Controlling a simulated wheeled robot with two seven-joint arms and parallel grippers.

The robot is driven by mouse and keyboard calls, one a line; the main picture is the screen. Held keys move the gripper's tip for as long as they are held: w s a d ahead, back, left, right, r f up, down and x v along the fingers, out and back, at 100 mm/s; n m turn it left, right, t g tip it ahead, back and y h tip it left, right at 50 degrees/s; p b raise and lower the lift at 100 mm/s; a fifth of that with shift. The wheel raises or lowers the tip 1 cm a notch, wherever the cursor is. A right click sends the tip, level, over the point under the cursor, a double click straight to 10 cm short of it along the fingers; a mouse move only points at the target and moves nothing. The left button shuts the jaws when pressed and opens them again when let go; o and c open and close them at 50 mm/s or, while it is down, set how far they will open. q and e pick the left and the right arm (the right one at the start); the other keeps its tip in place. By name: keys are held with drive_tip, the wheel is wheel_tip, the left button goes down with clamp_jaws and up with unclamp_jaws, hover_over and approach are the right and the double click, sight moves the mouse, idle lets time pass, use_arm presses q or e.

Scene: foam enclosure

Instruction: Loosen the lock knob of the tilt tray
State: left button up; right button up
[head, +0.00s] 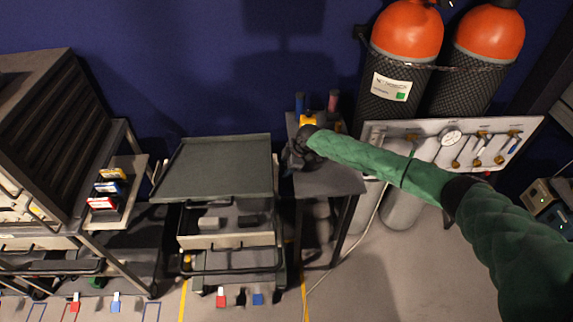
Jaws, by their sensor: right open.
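The tilt tray (213,168) is a flat dark grey-green tray with a low rim, on top of a wheeled cart left of centre in the head view. It looks slightly tilted or flat; I cannot tell which. My right gripper (294,158) is dark and open, just right of the tray's right edge, above the small side table. Its fingers are small and blurred, and I see nothing held between them. I cannot make out the lock knob; it may be hidden by the gripper or by the tray's edge. My left gripper is not in view.
The small dark table (330,182) under my right arm holds a yellow item (308,119) and upright bottles at its back. A grey gauge panel (450,145) and orange-topped cylinders (407,30) stand right. A slatted rack (50,130) stands left. Floor is clear at lower right.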

drive_tip(key=c, duration=1)
drive_tip(key=shift+f, duration=0.1)
